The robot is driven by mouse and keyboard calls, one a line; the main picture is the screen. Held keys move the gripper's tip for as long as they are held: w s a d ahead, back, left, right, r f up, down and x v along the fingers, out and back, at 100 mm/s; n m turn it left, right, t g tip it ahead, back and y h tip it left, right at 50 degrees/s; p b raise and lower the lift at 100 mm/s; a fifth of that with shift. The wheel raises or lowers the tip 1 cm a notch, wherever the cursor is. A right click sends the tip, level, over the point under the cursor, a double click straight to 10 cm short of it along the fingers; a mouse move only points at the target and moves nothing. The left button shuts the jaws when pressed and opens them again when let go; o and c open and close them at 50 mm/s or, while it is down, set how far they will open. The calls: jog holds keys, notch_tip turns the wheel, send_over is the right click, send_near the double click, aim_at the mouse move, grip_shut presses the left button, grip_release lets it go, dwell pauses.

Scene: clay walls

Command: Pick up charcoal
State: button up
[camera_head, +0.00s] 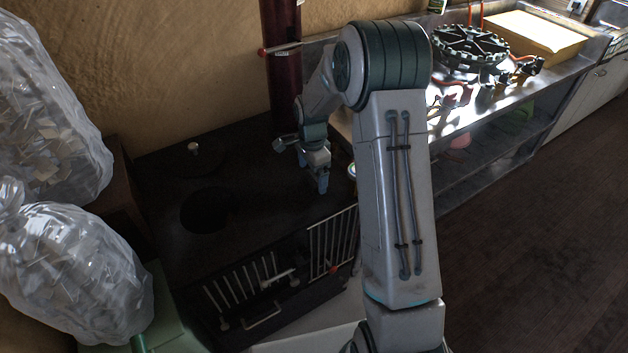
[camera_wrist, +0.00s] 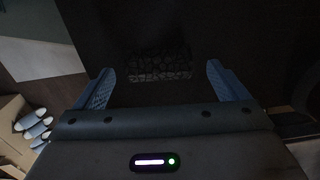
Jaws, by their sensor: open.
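A dark block with a lumpy, cracked surface, which looks like the charcoal (camera_wrist: 158,66), shows in the wrist view on a very dark surface. It lies ahead of my gripper (camera_wrist: 159,76), between the lines of its two blue fingers. The fingers are apart with nothing between them that I can make out. How far the block is below the fingers is hard to tell. In the head view, my gripper (camera_head: 322,184) points down over the right part of the black stove top (camera_head: 250,180). I cannot make out the charcoal in the head view.
Clear bags of pale pieces (camera_head: 70,270) stand left of the stove. A round opening (camera_head: 205,211) and a small knob (camera_head: 193,147) are on its top; a barred front (camera_head: 330,245) faces forward. A dark red pipe (camera_head: 282,70) rises behind. A cluttered metal shelf (camera_head: 470,125) stands right.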

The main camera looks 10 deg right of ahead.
notch_tip(320, 180, down, 2)
jog(key=shift+f, duration=0.2)
jog(key=c, duration=1.1)
jog(key=shift+o, duration=0.2)
jog(key=shift+r, duration=0.15)
